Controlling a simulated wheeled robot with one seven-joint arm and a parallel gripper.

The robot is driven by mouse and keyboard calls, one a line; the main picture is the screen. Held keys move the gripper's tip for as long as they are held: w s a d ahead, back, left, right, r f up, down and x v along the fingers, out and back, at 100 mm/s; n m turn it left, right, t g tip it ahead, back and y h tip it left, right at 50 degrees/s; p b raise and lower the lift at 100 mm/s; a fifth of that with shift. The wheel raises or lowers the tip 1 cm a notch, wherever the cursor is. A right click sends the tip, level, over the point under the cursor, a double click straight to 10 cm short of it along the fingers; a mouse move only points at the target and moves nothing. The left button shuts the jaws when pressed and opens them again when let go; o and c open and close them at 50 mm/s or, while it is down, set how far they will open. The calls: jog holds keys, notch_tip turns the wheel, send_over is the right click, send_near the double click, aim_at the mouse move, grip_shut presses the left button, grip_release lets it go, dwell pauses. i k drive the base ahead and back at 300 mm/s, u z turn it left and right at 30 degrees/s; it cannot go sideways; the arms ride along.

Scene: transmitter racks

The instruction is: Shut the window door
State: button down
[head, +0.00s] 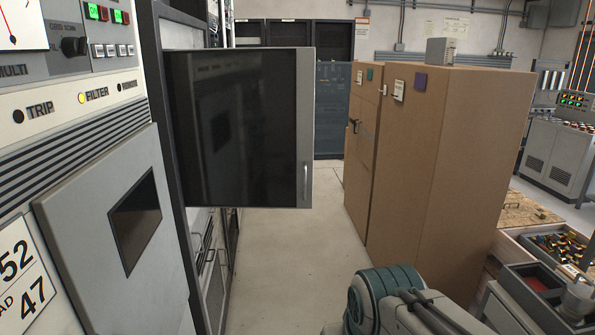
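The window door (240,128) is a dark glazed panel in a grey frame. It stands swung open from the rack on the left, sticking out across the aisle. A slim vertical handle (306,182) sits at the lower right of its frame. Part of my arm shows at the bottom, right of centre, well below and nearer than the door. My gripper is not in view.
A grey rack (100,200) with a small dark window fills the near left. Brown cabinets (450,150) stand on the right. Open trays of small parts (560,245) are at the lower right. Clear floor (300,260) runs between racks and cabinets.

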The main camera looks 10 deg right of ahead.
aim_at(243, 118)
jog(key=i, duration=1.1)
jog(key=z, duration=0.1)
